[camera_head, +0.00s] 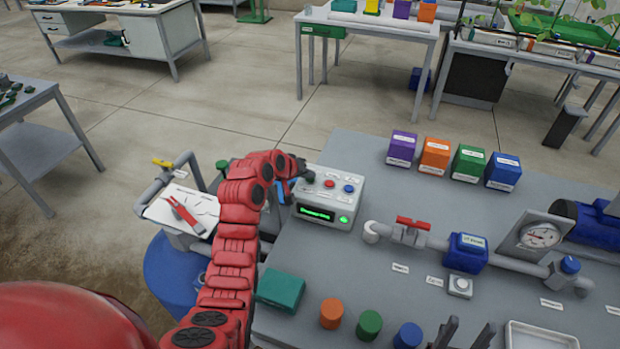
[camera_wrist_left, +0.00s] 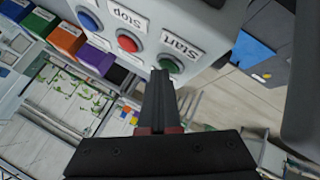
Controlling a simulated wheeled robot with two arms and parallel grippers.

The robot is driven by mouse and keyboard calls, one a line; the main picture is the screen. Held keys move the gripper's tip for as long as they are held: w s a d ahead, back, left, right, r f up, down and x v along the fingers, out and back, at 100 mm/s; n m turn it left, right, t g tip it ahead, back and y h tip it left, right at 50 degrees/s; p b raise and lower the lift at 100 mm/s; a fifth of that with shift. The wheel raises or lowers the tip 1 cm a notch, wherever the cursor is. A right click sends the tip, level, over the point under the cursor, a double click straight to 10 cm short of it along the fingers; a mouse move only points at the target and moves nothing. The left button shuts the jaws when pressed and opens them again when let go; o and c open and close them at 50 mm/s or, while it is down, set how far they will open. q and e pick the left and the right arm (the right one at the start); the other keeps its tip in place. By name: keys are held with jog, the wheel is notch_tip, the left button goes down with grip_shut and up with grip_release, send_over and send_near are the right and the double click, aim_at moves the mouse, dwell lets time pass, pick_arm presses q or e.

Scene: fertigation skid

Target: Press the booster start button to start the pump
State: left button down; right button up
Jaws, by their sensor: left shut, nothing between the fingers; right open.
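The grey control box (camera_head: 322,203) stands on the grey bench, with a lit green display on its front. The red button (camera_head: 329,184) and blue button (camera_head: 348,188) show on its top. The green button (camera_wrist_left: 171,65), labelled "Start", is seen in the left wrist view; in the head view my left gripper hides it. The red button labelled "Stop" (camera_wrist_left: 127,41) is beside it. My left gripper (camera_head: 307,177) is shut and empty, its fingertips (camera_wrist_left: 160,75) right at the green button; I cannot tell whether they touch. My right gripper (camera_head: 461,335) is open at the bottom edge.
Pipework with a red-handled valve (camera_head: 412,224), a blue block (camera_head: 465,252) and a gauge (camera_head: 540,235) lies right of the box. Several coloured boxes (camera_head: 435,156) stand behind. A teal box (camera_head: 281,289) and coloured cylinders (camera_head: 369,325) are nearer.

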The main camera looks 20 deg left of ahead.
aim_at(308, 181)
pick_arm(q)
jog(key=shift+r, duration=0.7)
jog(key=shift+r, duration=0.1)
jog(key=shift+r+p, duration=1.15)
jog(key=shift+r, duration=1.25)
